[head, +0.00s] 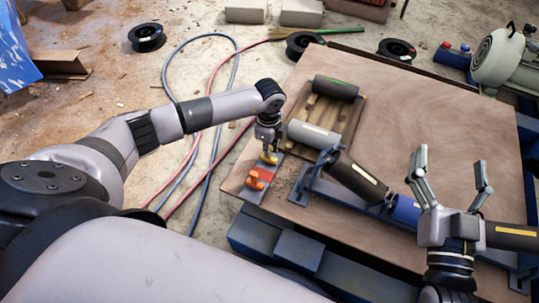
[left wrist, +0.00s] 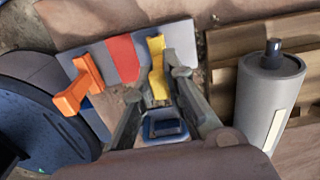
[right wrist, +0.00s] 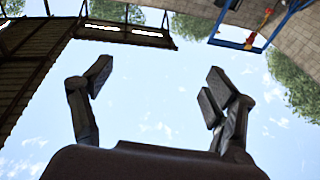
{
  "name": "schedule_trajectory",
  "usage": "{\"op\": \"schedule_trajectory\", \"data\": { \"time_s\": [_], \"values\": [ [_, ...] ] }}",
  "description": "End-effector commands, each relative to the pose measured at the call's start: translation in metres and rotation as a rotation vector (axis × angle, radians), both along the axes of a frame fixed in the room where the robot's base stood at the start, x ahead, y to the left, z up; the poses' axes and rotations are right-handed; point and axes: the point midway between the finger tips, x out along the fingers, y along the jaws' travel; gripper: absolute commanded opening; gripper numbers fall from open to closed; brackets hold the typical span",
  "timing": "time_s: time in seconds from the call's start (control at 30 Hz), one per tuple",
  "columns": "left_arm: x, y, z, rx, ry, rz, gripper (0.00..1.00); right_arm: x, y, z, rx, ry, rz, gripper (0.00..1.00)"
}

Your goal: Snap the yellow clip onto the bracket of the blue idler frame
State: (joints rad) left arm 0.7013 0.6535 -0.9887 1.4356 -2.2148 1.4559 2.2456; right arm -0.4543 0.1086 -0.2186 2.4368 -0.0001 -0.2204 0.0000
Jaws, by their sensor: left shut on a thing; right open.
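The yellow clip (left wrist: 157,66) is between the fingers of my left gripper (left wrist: 158,72), which is shut on it, above a grey plate (left wrist: 185,36). In the head view the yellow clip (head: 269,158) shows just under my left gripper (head: 267,146). My right gripper (head: 452,180) is open and empty above the frame's right part. The right wrist view shows its spread fingers against the sky.
A wooden pallet (head: 345,118) holds a grey roller (head: 314,134) and a dark roller (head: 336,88). The table (head: 440,120) is clear toward the back right.

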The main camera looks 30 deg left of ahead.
Motion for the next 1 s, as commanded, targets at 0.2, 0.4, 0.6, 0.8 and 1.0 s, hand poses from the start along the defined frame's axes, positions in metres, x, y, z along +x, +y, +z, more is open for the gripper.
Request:
{"op": "schedule_trajectory", "data": {
  "time_s": [0.2,0.4,0.6,0.8,1.0],
  "values": [
    [0.0,0.0,0.001,0.0,0.0,0.0,0.0,0.0,0.0,0.0,-0.001,0.004,0.0,0.8],
    [0.0,0.0,0.003,0.0,0.0,0.0,0.0,0.001,0.0,-0.007,-0.01,0.043,-0.001,0.8],
    [0.0,0.0,0.005,0.0,0.0,0.0,0.0,0.002,-0.001,-0.015,-0.022,0.087,-0.004,0.8],
    [0.0,0.0,0.006,0.0,0.0,0.0,0.0,0.002,-0.003,-0.023,-0.033,0.128,-0.007,0.8],
    [0.0,0.0,0.008,0.0,0.0,0.0,0.0,0.002,-0.004,-0.031,-0.044,0.171,-0.01,0.8]
  ]
}}
